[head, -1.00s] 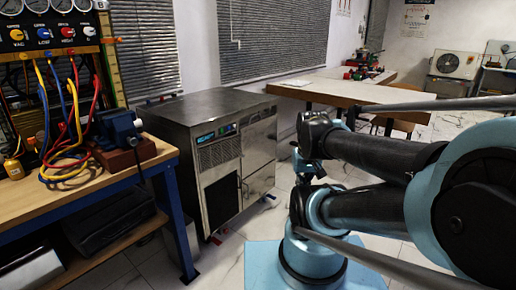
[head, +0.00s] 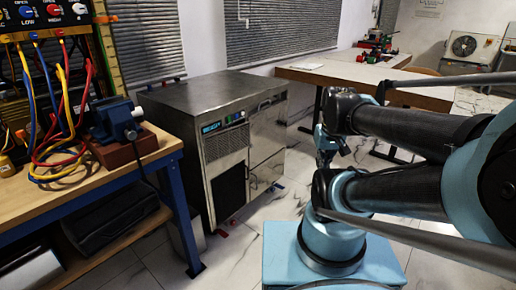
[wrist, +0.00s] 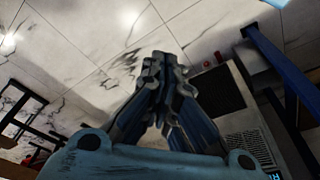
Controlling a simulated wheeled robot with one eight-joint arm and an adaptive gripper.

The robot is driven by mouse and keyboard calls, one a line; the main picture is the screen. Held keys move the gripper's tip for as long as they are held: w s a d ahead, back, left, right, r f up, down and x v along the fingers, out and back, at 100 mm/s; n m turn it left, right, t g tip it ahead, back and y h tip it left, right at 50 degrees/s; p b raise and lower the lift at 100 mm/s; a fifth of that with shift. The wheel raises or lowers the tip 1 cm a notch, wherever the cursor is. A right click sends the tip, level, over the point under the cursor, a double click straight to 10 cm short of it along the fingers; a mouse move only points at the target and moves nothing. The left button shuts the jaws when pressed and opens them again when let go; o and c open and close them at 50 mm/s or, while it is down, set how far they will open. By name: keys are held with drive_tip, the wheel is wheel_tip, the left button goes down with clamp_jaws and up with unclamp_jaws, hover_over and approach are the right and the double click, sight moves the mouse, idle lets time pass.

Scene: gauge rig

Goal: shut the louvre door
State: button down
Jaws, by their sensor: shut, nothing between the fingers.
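A metal cabinet (head: 170,95) stands on the floor between the workbench and the wall. On its front, a louvred panel (head: 226,143) sits above a dark panel (head: 228,193); it looks about flush, but I cannot tell whether it is fully shut. In the wrist view the slatted face (wrist: 247,147) and the dark panel (wrist: 218,92) show at the right. My gripper (head: 326,157) is right of the cabinet, apart from it. In the wrist view its fingers (wrist: 165,72) are together, with nothing held.
A workbench (head: 95,205) with a vise (head: 120,120) and coloured hoses stands at the left. A wooden table (head: 350,75) is behind my arm. Small red pieces (head: 225,232) lie at the cabinet's foot. Marble floor (head: 240,262) is open in front of the cabinet.

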drive_tip(key=w+a+n+y, duration=0.1)
drive_tip(key=w+a+n, duration=0.35)
drive_tip(key=w, duration=0.85)
drive_tip(key=w+a+n+y, duration=0.1)
drive_tip(key=w+a+n, duration=0.1)
drive_tip(key=w+a, duration=0.9)
drive_tip(key=w+a+f+n, duration=0.1)
drive_tip(key=w+a+f, duration=0.3)
drive_tip(key=w+f, duration=0.3)
drive_tip(key=w+a+f+n+y, duration=0.1)
drive_tip(key=w+a+f, duration=0.2)
drive_tip(key=w+f, duration=0.4)
drive_tip(key=shift+x, duration=0.9)
drive_tip(key=shift+a, duration=0.1)
